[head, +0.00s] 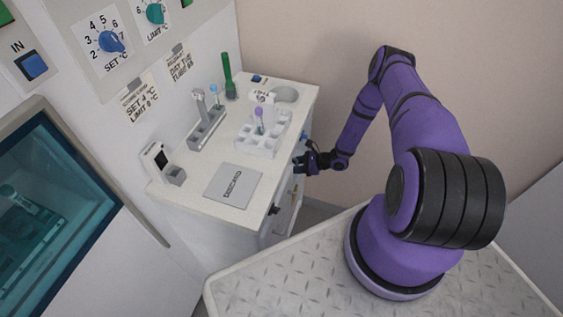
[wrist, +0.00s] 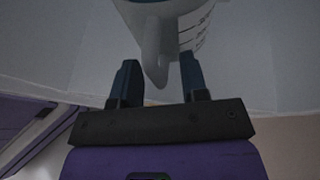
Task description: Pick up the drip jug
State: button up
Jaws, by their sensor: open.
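The drip jug (wrist: 198,22), pale with dark graduation marks, shows at the top of the wrist view, partly cut off. Its handle (wrist: 154,62) points down toward my gripper (wrist: 157,62). The two dark blue fingers are open and stand on either side of the handle. I cannot tell whether either finger touches it. In the head view my gripper (head: 303,161) is at the right side of the white counter (head: 205,192). I cannot clearly make out the jug there.
On the counter are a white rack (head: 262,142) with a purple-capped tube, a grey rack (head: 207,130), a green tube (head: 228,75), a grey plate (head: 233,186) and a small display unit (head: 165,165). A glass-fronted cabinet (head: 50,215) stands at left.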

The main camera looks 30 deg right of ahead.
jog(key=shift+c, duration=0.3)
grip_shut()
